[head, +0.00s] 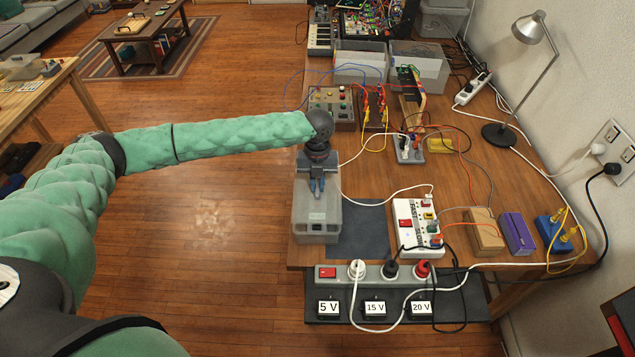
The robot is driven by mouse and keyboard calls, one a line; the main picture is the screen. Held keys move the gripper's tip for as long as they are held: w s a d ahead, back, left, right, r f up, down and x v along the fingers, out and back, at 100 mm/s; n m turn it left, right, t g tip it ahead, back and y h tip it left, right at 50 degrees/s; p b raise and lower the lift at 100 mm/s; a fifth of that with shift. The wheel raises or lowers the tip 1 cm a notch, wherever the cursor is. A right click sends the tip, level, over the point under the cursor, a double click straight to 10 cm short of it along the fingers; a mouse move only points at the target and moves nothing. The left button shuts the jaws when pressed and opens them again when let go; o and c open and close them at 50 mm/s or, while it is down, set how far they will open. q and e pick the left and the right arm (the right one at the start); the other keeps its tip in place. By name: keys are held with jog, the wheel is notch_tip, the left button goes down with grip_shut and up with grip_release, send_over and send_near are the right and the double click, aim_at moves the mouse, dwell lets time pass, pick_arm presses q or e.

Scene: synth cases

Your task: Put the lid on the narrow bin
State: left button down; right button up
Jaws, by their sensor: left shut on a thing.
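The narrow bin (317,236) is a grey box at the left edge of the wooden table, near the middle of the head view. A grey lid (302,208) covers its top as seen from above. My left gripper (317,186) points down over it, its blue-tipped fingers close together and shut on the lid. Whether the lid rests fully on the rim or sits slightly above it I cannot tell. The gripper and wrist hide the far part of the lid. My right gripper is not in view.
A dark mat (358,230) lies right of the bin. A power strip (375,273) runs along the front edge. Two open clear bins (420,68), a control box (332,106) and loose wires fill the back.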

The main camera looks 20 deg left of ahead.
aim_at(317, 193)
pick_arm(q)
jog(key=shift+f, duration=0.5)
jog(key=shift+f+b, duration=0.4)
jog(key=shift+f, duration=0.45)
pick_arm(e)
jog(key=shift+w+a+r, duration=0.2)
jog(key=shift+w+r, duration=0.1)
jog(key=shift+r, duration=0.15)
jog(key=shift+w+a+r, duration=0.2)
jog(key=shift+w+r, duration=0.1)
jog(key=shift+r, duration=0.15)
pick_arm(q)
jog(key=shift+r+p, duration=0.1)
jog(key=shift+p, duration=0.2)
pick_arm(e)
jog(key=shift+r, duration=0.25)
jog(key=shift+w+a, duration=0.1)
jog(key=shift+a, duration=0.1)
pick_arm(q)
jog(key=shift+p, duration=0.6)
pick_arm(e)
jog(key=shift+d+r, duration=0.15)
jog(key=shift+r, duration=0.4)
pick_arm(q)
jog(key=shift+f+b, duration=0.35)
jog(key=shift+f, duration=0.65)
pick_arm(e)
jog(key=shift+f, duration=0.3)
